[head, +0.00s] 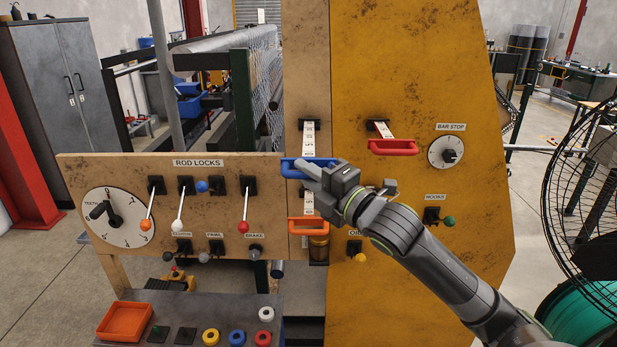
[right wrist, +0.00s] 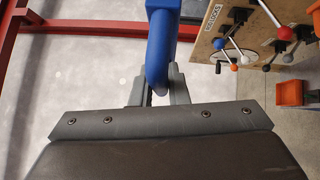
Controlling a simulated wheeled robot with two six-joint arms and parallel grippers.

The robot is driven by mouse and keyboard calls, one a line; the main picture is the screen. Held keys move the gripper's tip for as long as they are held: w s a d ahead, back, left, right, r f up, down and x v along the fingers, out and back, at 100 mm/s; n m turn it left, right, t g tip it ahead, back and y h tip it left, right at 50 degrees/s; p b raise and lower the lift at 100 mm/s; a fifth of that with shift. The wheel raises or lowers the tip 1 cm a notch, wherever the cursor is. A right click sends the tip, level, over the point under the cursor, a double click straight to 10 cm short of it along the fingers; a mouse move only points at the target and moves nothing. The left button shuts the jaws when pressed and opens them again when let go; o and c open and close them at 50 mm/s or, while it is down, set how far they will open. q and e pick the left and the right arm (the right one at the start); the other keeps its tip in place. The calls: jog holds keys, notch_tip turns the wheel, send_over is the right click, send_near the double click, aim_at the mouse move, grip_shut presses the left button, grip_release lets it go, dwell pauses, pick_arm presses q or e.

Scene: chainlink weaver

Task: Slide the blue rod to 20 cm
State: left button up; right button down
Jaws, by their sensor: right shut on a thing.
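The blue rod's handle (head: 292,168) sticks out from the wooden panel. A white graduated strip (head: 309,138) runs from a dark slot to this handle; its numbers are too small to read. My right gripper (head: 314,173) is shut on the right part of the blue handle, and the fingers hide some of it. In the right wrist view the blue bar (right wrist: 160,45) sits between the two grey fingers (right wrist: 158,92). My left gripper is not in view.
An orange handle (head: 309,224) on another strip sits just below, and a red handle (head: 393,147) to the right. A wire cage (head: 590,190) stands at far right.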

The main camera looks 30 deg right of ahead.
jog(key=c, duration=1.8)
grip_release()
jog(key=shift+w+d, duration=0.2)
jog(key=shift+w, duration=0.1)
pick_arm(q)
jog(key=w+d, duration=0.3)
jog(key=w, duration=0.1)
pick_arm(e)
jog(key=shift+o, duration=2)
jog(key=shift+s, duration=0.2)
jog(key=shift+s+d+f, duration=0.15)
jog(key=shift+s+f, duration=0.05)
jog(key=shift+s, duration=0.4)
pick_arm(q)
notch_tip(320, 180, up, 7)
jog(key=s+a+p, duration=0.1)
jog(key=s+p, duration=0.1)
jog(key=p, duration=0.5)
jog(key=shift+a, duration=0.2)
pick_arm(e)
jog(key=v, duration=1.6)
